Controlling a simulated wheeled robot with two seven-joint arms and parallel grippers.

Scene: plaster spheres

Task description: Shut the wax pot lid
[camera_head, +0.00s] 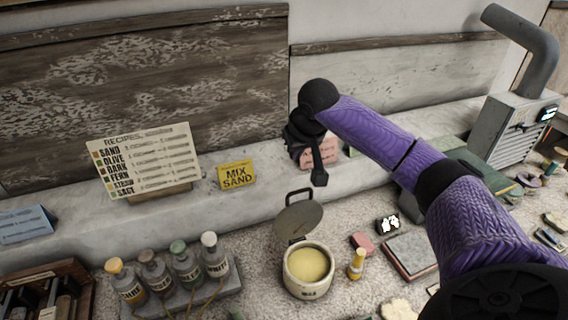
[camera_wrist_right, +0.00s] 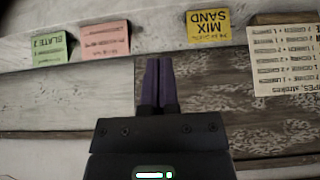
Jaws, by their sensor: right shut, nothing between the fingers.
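The wax pot (camera_head: 309,277) is a cream pot with yellow wax inside, standing on the bench in the lower middle of the head view. Its round grey lid (camera_head: 299,221) stands open, tilted up at the pot's back, with a dark loop handle at its far edge. My right gripper (camera_head: 319,179) hangs above and behind the lid, a little to its right, apart from it. In the right wrist view its purple fingers (camera_wrist_right: 157,82) are together and empty; neither pot nor lid shows there. My left gripper is not in view.
Several labelled bottles (camera_head: 184,262) stand left of the pot. A small yellow bottle (camera_head: 356,264) stands close at its right. A recipes board (camera_head: 150,160) and a MIX SAND card (camera_head: 236,175) stand on the ledge behind. A grey heater with a pipe (camera_head: 513,130) is at the right.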

